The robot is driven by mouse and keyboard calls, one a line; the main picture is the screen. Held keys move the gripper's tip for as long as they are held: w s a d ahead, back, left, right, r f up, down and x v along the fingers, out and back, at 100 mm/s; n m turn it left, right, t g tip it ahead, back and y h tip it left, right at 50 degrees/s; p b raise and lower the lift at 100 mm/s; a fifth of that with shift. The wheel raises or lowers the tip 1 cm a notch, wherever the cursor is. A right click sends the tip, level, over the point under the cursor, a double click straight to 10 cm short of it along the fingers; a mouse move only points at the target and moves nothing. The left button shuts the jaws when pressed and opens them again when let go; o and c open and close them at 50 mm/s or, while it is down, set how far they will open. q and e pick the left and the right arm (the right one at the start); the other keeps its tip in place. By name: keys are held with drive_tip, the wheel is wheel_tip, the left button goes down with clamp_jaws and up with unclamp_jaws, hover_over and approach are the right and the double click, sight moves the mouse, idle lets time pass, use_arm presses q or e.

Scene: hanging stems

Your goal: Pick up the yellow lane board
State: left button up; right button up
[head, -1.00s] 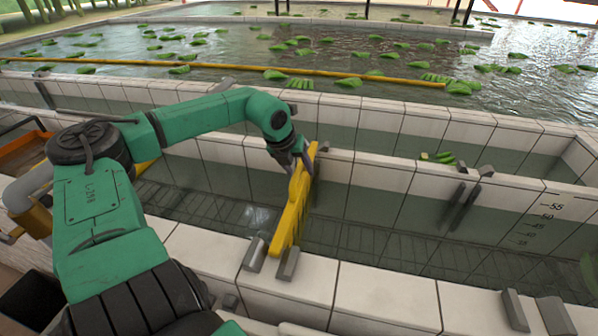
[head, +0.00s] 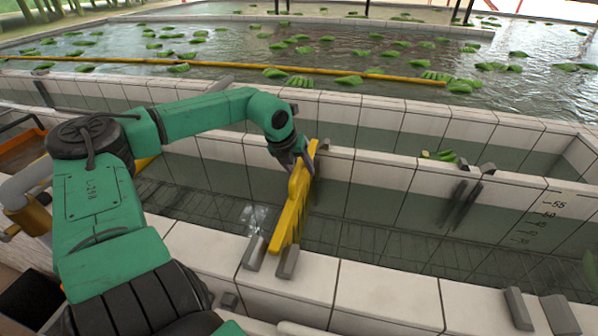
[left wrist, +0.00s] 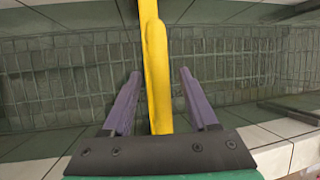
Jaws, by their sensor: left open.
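The yellow lane board (head: 293,205) stands across the water channel, its near end between two grey brackets (head: 270,258) on the front wall and its far end at the middle wall. My left gripper (head: 301,165) is over the board's far part. In the left wrist view the board (left wrist: 157,70) runs between the two purple fingers of my left gripper (left wrist: 156,100). The fingers are open, with a gap on each side of the board. My right gripper is not in view.
Another pair of brackets (head: 540,312) is on the front wall at the right, and one (head: 475,176) on the middle wall. A long yellow pole (head: 200,66) lies across the pond behind.

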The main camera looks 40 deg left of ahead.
use_arm(q)
clamp_jaws()
idle(0.3)
